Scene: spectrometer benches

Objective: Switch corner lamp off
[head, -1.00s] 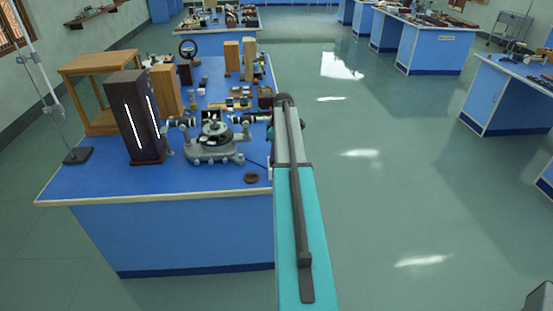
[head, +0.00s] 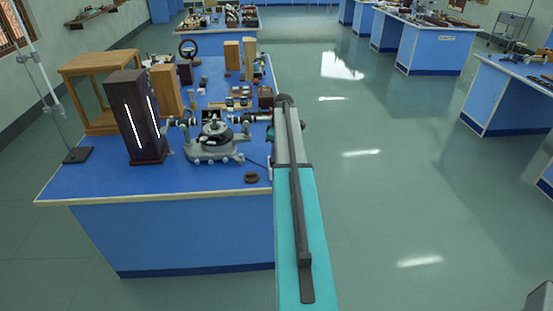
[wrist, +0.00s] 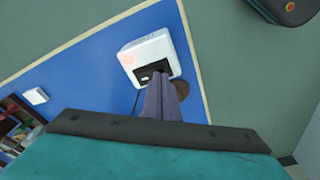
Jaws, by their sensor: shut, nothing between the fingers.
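The lamp (head: 134,118) is a tall dark housing at the near left of the blue bench. Its two upright slits glow white, so it is lit. In the wrist view a white box (wrist: 142,48) with a black switch panel (wrist: 153,71) lies near the bench edge, with a thin dark cable beside it. My gripper (wrist: 158,80) is shut and empty, its fingertips at the panel. I cannot tell whether they touch it. In the head view the fingers are hidden by my arm.
A spectrometer (head: 213,140) stands right of the lamp. A dark round piece (head: 251,177) lies near the bench's front edge; in the wrist view it is partly behind my fingers. A wooden frame (head: 88,70) and a stand base (head: 78,155) are at left. Open floor (head: 400,200) lies right.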

